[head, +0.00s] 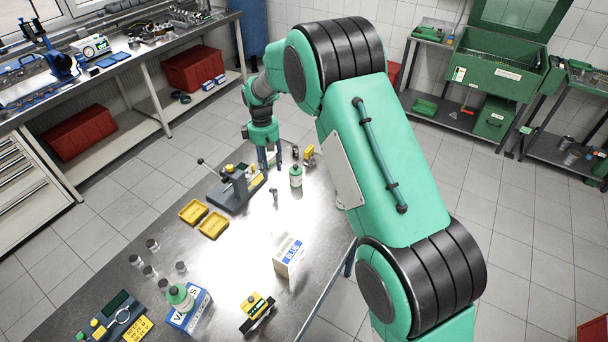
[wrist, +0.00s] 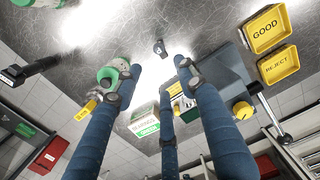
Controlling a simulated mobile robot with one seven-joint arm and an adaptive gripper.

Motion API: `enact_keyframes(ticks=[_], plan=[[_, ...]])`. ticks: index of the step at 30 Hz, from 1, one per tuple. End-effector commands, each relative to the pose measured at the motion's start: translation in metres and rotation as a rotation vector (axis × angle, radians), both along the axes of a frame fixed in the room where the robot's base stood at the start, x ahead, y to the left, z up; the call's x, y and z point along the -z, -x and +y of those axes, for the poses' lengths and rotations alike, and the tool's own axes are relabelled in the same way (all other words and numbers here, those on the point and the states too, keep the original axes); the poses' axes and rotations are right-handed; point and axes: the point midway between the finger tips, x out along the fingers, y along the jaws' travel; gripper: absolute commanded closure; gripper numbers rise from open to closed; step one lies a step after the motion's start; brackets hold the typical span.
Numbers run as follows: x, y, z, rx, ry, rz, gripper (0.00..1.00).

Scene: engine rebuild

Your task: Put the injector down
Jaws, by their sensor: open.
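A small grey metal piece (head: 275,196), which looks like the injector, stands on the steel table (head: 235,255) in front of my gripper in the head view. In the wrist view it is the small dark piece (wrist: 159,47) just beyond the fingertips, apart from them. My gripper (head: 267,158) is over the far end of the table, pointing down. In the wrist view its blue fingers (wrist: 158,75) are spread with nothing between them. A lever-operated bench device (head: 236,187) stands left of the piece. Two yellow trays lie nearby, marked GOOD (wrist: 265,28) and REJECT (wrist: 278,65).
A green-and-white bottle (head: 296,178) stands close to my gripper's right. A BLUE box (head: 289,256), several metal cups (head: 152,244), a second bottle (head: 180,297) and a yellow-black device (head: 257,313) stand nearer. The table's middle is mostly clear.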

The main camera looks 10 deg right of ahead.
Motion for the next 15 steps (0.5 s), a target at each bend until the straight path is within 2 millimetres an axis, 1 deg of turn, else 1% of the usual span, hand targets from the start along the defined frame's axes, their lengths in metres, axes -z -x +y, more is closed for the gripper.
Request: enact_keyframes(ticks=[4,8,11,14,15], plan=[[-0.002,0.0,-0.001,0.002,-0.001,-0.002,0.6],[-0.014,0.004,-0.003,0.014,-0.002,-0.011,0.6],[-0.031,0.009,-0.008,0.033,-0.004,-0.025,0.6],[-0.055,0.018,-0.014,0.06,-0.008,-0.044,0.6],[-0.066,0.023,-0.017,0.074,-0.009,-0.052,0.6]])
